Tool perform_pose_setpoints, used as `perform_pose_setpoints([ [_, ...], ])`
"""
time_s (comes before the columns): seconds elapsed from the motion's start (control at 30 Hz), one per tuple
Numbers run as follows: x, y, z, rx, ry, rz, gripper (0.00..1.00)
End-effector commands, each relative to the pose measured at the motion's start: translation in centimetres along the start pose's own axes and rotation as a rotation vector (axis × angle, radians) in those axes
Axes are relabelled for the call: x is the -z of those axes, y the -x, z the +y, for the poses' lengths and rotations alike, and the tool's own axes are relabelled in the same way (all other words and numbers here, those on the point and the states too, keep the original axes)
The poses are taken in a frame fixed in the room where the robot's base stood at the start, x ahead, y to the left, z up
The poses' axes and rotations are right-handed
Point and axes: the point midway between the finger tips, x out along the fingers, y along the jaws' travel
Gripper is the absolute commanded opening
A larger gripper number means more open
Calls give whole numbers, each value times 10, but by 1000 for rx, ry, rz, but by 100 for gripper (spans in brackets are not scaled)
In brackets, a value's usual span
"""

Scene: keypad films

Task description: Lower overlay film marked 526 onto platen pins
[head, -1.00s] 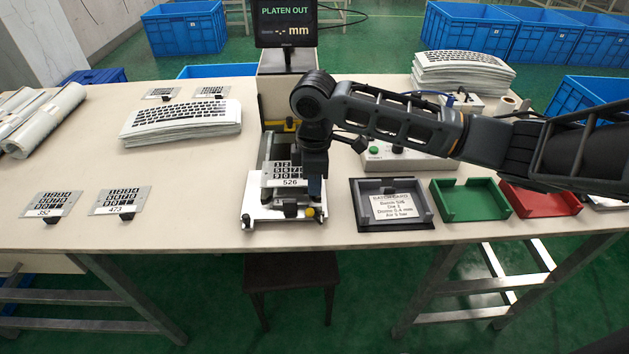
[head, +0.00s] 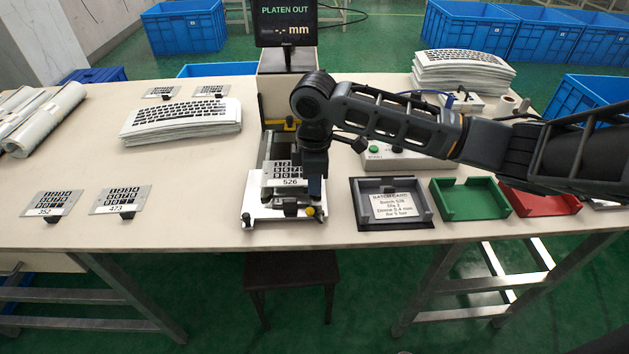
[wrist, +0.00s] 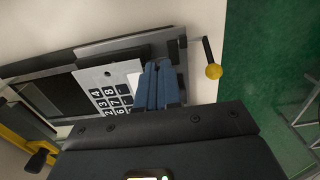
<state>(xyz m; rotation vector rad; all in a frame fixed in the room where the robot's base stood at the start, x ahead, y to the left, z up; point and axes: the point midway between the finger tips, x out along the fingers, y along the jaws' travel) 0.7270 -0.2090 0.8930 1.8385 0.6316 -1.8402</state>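The film marked 526 (head: 283,171) is a grey sheet with black keypad squares and a white number label. It is over the platen of the white-based press fixture (head: 262,208). In the wrist view the film (wrist: 104,82) lies just left of my gripper's blue fingers. My gripper (wrist: 160,68) is closed at the film's edge, which its fingers partly cover. In the head view my dark wrist hides the film's right side. The platen pins are hidden, and I cannot tell whether the film touches them.
Films 352 (head: 52,203) and 473 (head: 120,199) lie at left. A grey tray (head: 424,214) with a batch card, a green tray (head: 470,211) and a red tray (head: 545,206) stand at right. A yellow-tipped knob (wrist: 213,71) sticks out beside my fingers. The screen reads PLATEN OUT.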

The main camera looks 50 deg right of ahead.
Motion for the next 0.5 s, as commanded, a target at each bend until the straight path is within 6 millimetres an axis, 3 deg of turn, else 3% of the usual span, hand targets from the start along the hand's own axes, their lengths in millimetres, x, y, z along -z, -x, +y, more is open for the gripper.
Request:
perform_pose_setpoints([
  [0.5, 0, -13, 0, 1, 0, 0, 0],
])
